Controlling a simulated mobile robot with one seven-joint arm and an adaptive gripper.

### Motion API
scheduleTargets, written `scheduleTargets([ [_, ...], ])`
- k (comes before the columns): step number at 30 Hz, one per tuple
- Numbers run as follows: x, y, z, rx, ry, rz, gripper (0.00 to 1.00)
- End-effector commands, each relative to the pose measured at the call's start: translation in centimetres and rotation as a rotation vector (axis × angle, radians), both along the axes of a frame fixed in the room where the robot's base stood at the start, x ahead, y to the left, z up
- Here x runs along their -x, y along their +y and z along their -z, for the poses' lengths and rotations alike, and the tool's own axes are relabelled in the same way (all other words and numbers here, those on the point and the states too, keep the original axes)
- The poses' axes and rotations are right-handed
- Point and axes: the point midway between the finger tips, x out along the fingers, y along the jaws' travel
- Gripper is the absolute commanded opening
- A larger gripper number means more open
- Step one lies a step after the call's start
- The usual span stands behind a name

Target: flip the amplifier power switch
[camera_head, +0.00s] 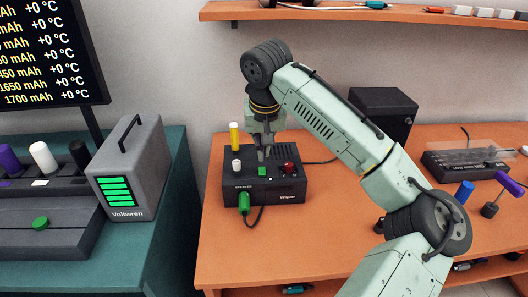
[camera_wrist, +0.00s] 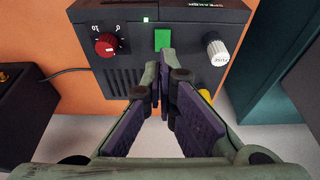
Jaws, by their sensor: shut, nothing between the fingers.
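The amplifier (camera_head: 240,182) is a black box on the orange workbench. Its top carries a green square switch (camera_head: 265,171), a red knob (camera_head: 289,167) and a white fuse knob (camera_head: 236,165). In the wrist view the green switch (camera_wrist: 162,39) lies just beyond the fingertips, between the red knob (camera_wrist: 106,44) and the white knob (camera_wrist: 215,45). My gripper (camera_head: 263,157) points down over the amplifier, shut and empty. Its tips (camera_wrist: 162,62) are close to the switch; I cannot tell whether they touch the box.
A yellow upright piece (camera_head: 235,137) stands at the amplifier's back left. A green plug (camera_head: 244,203) with a cable is at its front. A grey Voltwren box (camera_head: 128,170) stands on the teal bench at left. A black box (camera_head: 382,110) stands behind my arm.

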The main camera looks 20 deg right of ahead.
Motion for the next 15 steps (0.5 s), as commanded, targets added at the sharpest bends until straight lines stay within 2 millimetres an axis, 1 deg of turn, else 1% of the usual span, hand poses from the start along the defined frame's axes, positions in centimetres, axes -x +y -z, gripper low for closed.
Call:
scheduleTargets([
  [3, 1.3, 0.4, -2.5, 0.002, -0.008, -0.002, 0.00],
  [6, 2.2, 0.7, -4.5, 0.002, -0.008, -0.001, 0.00],
  [10, 3.2, 0.8, -6.6, 0.005, -0.006, 0.000, 0.00],
  [15, 3.8, 1.1, -7.9, 0.003, -0.005, -0.001, 0.00],
])
